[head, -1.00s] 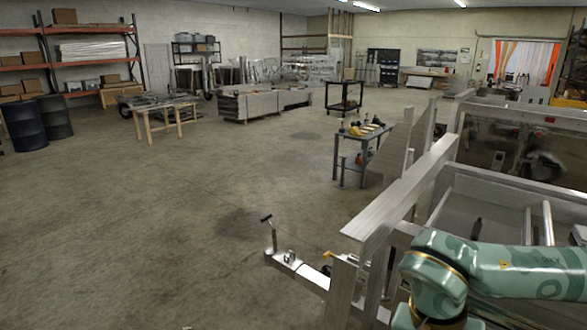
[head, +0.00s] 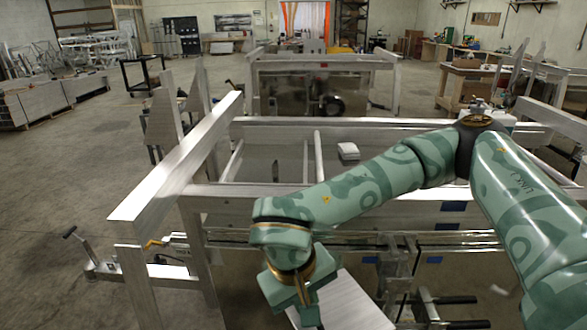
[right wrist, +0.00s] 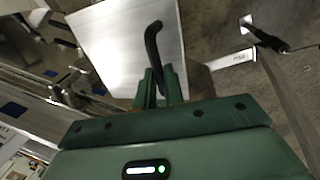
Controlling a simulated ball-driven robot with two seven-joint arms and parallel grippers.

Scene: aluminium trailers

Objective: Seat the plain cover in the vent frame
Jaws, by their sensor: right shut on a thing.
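A flat pale metal panel, which looks like the plain cover, shows at the bottom of the head view (head: 348,302) and at the top of the right wrist view (right wrist: 122,45). It has a curved black handle (right wrist: 152,42). My right gripper (right wrist: 159,88) is shut on this handle, and the panel sits just past the fingers. In the head view my right arm hangs in front of the trailer and its hand hides part of the panel. I cannot make out the vent frame. My left gripper is not in view.
An aluminium trailer with a rail (head: 190,165) fills the middle. A white folded item (head: 348,151) lies on it. The trailer's hitch (head: 95,268) sticks out at left. Another trailer (head: 320,85) stands behind. Open concrete floor (head: 60,175) lies at left.

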